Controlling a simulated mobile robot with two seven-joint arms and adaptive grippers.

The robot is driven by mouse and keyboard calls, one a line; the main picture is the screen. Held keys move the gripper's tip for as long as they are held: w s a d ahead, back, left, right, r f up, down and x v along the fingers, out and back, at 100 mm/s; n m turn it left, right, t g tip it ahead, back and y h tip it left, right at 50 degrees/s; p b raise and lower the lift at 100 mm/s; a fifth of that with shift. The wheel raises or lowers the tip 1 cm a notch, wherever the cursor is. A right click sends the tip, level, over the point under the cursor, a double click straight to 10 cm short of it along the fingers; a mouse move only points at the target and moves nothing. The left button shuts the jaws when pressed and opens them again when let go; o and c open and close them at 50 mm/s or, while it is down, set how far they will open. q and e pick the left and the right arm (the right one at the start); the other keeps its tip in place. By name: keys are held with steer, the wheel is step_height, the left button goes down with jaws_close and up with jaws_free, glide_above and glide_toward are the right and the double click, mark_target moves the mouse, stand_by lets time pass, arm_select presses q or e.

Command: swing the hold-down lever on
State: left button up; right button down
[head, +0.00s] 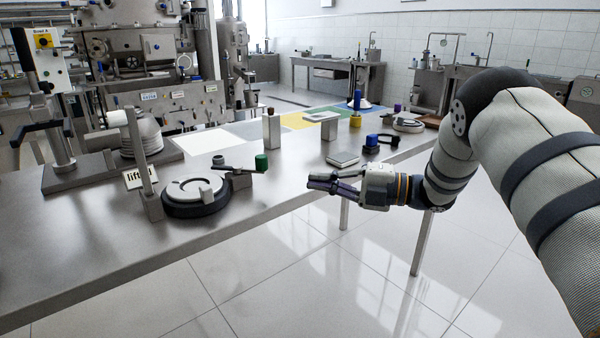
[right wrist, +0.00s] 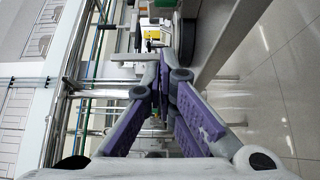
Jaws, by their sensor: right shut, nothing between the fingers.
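A round bowl unit (head: 195,190) with a light metal top and a dark base ring sits near the front edge of the steel bench. A dark lever arm (head: 236,168) with a green knob (head: 262,161) reaches right from a small block (head: 238,180) beside it; I take this as the hold-down lever. My right gripper (head: 312,182) is shut and empty, to the right of the green knob and apart from it, at the bench's front edge. Its purple-padded fingers (right wrist: 160,82) fill the middle of the right wrist view. My left gripper is not in view.
A post (head: 142,150) with a "lift" label (head: 137,178) stands left of the bowl unit. A metal block (head: 271,130), a flat grey plate (head: 343,159) and a blue-topped black part (head: 374,142) stand farther along the bench (head: 90,260). The bench front left is clear.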

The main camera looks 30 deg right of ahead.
steer(key=s+a+m+t+h+p, duration=0.3)
steer(key=a+m+t+h+p, duration=0.1)
steer(key=a+m+h, duration=0.15)
steer(key=shift+n+h, duration=0.25)
steer(key=shift+h, duration=0.2)
steer(key=b+x, duration=0.2)
steer(key=x, duration=0.8)
steer(key=shift+a, duration=0.2)
steer(key=w, duration=0.1)
steer(key=w+d, duration=0.1)
steer(key=shift+w+d, duration=0.1)
steer(key=shift+w, duration=0.2)
steer(key=shift+w+d+r+b, duration=0.1)
steer(key=shift+w+d+b, duration=0.2)
steer(key=shift+w, duration=0.2)
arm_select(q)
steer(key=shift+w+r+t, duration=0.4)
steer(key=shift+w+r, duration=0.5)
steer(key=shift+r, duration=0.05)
arm_select(e)
steer(key=shift+r, duration=0.1)
